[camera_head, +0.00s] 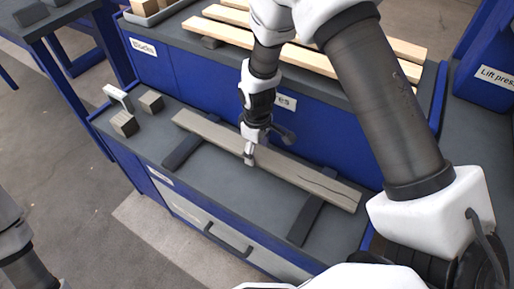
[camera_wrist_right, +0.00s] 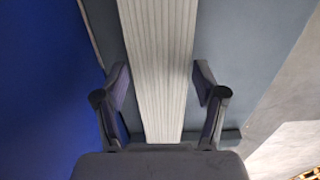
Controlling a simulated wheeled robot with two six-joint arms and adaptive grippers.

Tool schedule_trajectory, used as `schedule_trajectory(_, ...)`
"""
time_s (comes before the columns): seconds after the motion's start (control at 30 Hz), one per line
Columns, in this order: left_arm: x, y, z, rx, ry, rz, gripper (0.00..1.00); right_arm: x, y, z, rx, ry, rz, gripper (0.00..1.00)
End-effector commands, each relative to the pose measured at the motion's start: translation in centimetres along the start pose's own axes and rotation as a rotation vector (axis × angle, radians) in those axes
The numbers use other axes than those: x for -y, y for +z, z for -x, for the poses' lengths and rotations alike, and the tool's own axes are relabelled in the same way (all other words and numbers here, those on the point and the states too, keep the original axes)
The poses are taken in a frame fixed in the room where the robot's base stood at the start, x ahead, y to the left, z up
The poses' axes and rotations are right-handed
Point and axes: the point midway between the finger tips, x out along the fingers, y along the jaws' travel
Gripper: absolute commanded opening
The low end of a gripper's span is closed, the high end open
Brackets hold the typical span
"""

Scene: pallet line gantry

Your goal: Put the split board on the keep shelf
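The split board (camera_head: 215,131) is a long grey weathered plank with a dark crack near its right end. It lies across two dark bearers (camera_head: 305,220) on the lower grey bench top. My right gripper (camera_head: 249,158) is over the middle of the board. In the right wrist view its fingers (camera_wrist_right: 160,100) stand open on either side of the board (camera_wrist_right: 158,60), with a gap on each side. My left arm shows at the lower left edge, but its gripper is out of view. No label reading "keep" is legible, so I cannot tell which surface is the keep shelf.
Pale boards (camera_head: 300,57) lie on the higher bench behind, which has a "Blocks" label (camera_head: 143,47). Small grey blocks (camera_head: 124,123) and a white-topped tool (camera_head: 118,97) sit at the bench's left end. A drawer (camera_head: 225,237) is in front. "Lift press" is labelled at right.

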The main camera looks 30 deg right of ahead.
Motion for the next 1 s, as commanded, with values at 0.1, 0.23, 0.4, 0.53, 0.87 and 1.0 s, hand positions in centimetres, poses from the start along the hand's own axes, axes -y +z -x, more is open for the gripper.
schedule_trajectory(0.1, 0.0, 0.0, 0.0, 0.000, 0.000, 0.000, 0.00, 0.0, 0.0, 0.0, 0.000, 0.000, 0.000, 0.87)
schedule_trajectory(0.23, 0.0, 0.0, 0.0, 0.000, 0.000, 0.000, 0.00, 0.0, 0.0, 0.0, 0.000, 0.000, 0.000, 0.87)
schedule_trajectory(0.4, 0.0, 0.0, 0.1, 0.000, 0.000, 0.000, 0.00, 0.0, 0.0, 0.6, -0.001, 0.001, 0.000, 0.87)
schedule_trajectory(0.53, 0.0, 0.0, 0.9, 0.000, 0.000, 0.000, 0.00, 0.0, -0.1, 2.9, -0.003, 0.002, 0.000, 0.87)
schedule_trajectory(0.87, 0.0, 0.0, 3.0, 0.000, 0.000, 0.000, 0.00, 0.0, -0.1, 10.9, -0.003, 0.002, 0.000, 0.87)
schedule_trajectory(1.0, 0.0, 0.0, 3.2, 0.000, 0.000, 0.000, 0.00, 0.0, 0.0, 12.3, -0.001, 0.001, 0.000, 0.87)
